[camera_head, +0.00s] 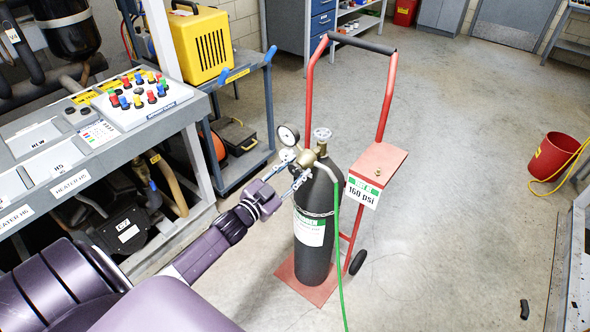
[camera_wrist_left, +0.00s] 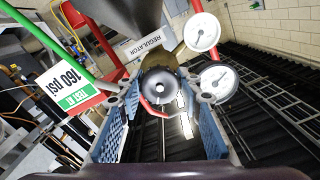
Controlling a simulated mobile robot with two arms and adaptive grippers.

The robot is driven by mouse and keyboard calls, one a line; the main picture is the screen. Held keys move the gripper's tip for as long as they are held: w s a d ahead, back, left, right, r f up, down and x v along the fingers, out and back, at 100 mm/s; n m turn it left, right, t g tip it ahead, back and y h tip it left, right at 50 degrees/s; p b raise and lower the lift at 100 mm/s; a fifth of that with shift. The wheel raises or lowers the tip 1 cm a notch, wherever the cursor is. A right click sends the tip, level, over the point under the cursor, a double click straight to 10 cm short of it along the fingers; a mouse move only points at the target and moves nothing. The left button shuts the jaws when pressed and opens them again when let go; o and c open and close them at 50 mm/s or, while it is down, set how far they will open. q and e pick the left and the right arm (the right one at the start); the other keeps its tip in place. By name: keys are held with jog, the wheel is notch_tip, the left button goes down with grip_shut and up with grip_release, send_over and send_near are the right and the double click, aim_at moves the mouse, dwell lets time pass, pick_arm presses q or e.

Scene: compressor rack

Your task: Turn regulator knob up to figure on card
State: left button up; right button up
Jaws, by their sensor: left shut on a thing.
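The regulator (camera_head: 308,160) is a brass fitting on top of a dark gas cylinder (camera_head: 312,258). The wrist view shows its round black knob (camera_wrist_left: 160,88) end-on. My left gripper (camera_head: 293,172) is shut on the knob, one finger on either side; the wrist view shows both blue-padded fingers (camera_wrist_left: 160,100). In the head view the fingers mostly hide the knob. A white gauge (camera_head: 288,135) shows in the head view; the wrist view shows an upper gauge (camera_wrist_left: 202,32) and a lower gauge (camera_wrist_left: 217,78). Their readings are too small to tell. The card (camera_head: 362,192) reads 160 psi.
The cylinder stands on a red hand cart (camera_head: 378,160). A green hose (camera_head: 337,245) runs down from the regulator. A control bench (camera_head: 95,150) and a blue trolley (camera_head: 245,165) stand to the left. Floor to the right is open, with a red bucket (camera_head: 553,155).

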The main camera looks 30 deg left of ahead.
pick_arm(q)
jog(key=m, duration=0.3)
jog(key=shift+m, duration=0.4)
jog(key=m+b, duration=0.1)
jog(key=m, duration=0.2)
jog(key=shift+f+m, duration=0.1)
jog(key=shift+m, duration=0.2)
jog(key=m+b, duration=0.1)
jog(key=m, duration=0.2)
jog(key=shift+m, duration=0.3)
jog(key=shift+m+b, duration=0.65)
jog(key=shift+m, duration=1.15)
jog(key=o, duration=1.2)
jog(key=shift+c, duration=0.2)
